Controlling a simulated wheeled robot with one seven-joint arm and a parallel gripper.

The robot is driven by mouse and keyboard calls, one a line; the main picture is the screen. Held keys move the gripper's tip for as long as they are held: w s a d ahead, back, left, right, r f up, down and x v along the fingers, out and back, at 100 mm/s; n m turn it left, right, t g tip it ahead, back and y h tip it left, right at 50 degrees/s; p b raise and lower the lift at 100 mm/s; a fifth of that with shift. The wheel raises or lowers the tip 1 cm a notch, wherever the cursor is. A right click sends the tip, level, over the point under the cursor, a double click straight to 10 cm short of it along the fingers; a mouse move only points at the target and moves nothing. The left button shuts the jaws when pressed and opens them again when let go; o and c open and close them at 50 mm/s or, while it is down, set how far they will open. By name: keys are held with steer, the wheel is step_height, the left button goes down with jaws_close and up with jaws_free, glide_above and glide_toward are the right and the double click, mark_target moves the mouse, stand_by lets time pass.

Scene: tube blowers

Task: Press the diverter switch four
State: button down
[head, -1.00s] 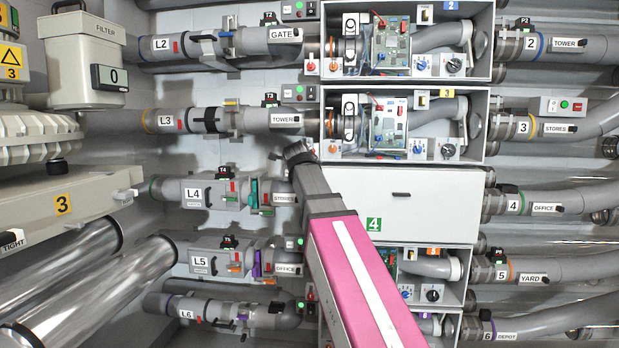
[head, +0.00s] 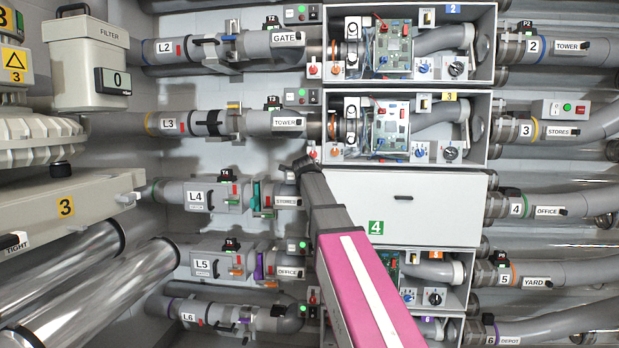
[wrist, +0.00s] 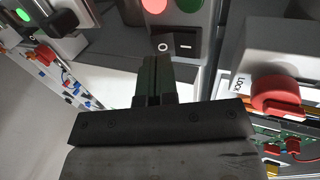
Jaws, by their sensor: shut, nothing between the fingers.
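Line four is the row marked L4 (head: 197,196), with a small black switch tagged T4 (head: 225,176) on top of its grey box. The closed panel 4 (head: 420,190) is to its right. My gripper (head: 304,166) reaches up to the left edge of that panel, above the line-four pipe end. In the wrist view, my gripper (wrist: 152,68) is shut and empty. Just ahead of its tips is a black rocker switch (wrist: 178,46) marked O and I, under a red and a green button. I cannot tell whether the tips touch it, or read a number on it.
A red knob (wrist: 277,95) beside a LOCK label sits close on the right in the wrist view. The open box 3 (head: 447,165) is above panel 4. Pipes and a row-five control box (head: 298,245) lie around my arm.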

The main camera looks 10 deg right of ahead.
steer(key=shift+x, duration=1.4)
steer(key=shift+w+d+f+t, duration=0.1)
steer(key=shift+w+t, duration=0.05)
steer(key=shift+t, duration=0.15)
steer(key=shift+r, duration=0.85)
